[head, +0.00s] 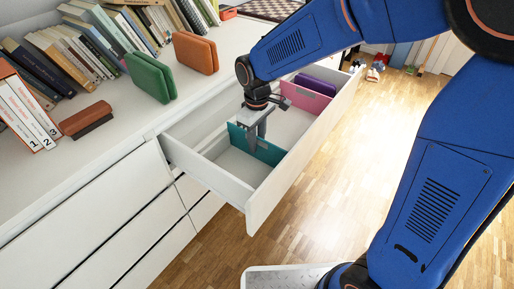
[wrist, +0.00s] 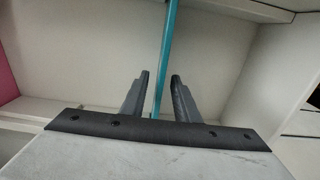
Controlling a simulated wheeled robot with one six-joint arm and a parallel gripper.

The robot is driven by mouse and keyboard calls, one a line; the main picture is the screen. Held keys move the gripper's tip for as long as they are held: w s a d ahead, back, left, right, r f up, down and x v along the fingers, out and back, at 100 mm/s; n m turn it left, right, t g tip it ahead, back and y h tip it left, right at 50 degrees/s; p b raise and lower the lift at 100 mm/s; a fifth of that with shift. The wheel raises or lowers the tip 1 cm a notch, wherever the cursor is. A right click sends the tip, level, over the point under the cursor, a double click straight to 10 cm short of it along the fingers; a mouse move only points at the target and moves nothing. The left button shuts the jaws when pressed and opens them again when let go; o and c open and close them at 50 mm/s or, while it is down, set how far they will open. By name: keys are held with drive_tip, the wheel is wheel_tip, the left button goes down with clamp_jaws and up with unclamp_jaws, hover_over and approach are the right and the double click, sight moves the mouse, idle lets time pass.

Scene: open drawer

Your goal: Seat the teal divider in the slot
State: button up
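The teal divider (head: 269,152) stands on edge across the open drawer (head: 264,203), near its front-left end in the head view. My gripper (head: 257,132) is above and around its upper edge. In the wrist view the teal divider (wrist: 169,45) shows as a thin strip between the two fingers of my gripper (wrist: 159,80). Gaps show on both sides of the strip, so the fingers are open. The lower edge of the divider and the slot are hidden; I cannot tell whether it sits in the slot.
A pink divider (head: 305,97) and a purple thing (head: 316,84) are farther along the drawer. The cabinet top holds a green case (head: 150,77), an orange case (head: 196,53), a brown brush-like block (head: 86,119) and rows of books (head: 75,50). Wooden floor (head: 350,140) lies beside the drawer.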

drive_tip(key=shift+f, duration=1.25)
drive_tip(key=shift+c, duration=0.7)
clamp_jaws()
drive_tip(key=shift+r, duration=0.15)
